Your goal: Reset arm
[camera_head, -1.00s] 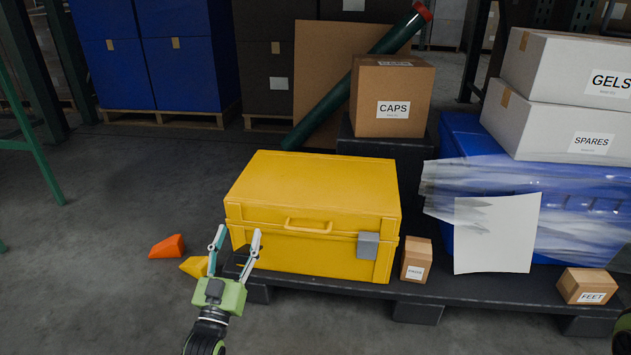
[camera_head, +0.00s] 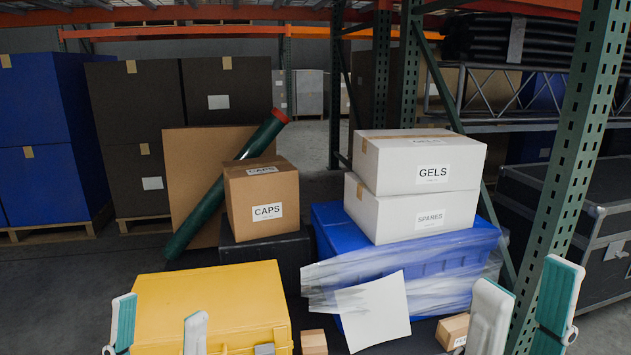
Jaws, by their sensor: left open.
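My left gripper (camera_head: 160,315) shows at the bottom left, its two pale fingers with teal pads pointing up and spread apart. It is open, with nothing between the fingers but the view of the yellow case (camera_head: 215,300) behind. My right gripper (camera_head: 527,276) shows at the bottom right, larger in view, its two fingers also pointing up and wide apart. It is open and empty. The lower parts of both grippers and the arms are cut off by the bottom edge.
Behind stand a brown CAPS box (camera_head: 266,208), white GELS box (camera_head: 418,162) and SPARES box (camera_head: 408,210) stacked on a blue tote (camera_head: 345,240) with loose wrap and a white sheet (camera_head: 374,311). A green rack post (camera_head: 572,165) rises at right, near my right gripper.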

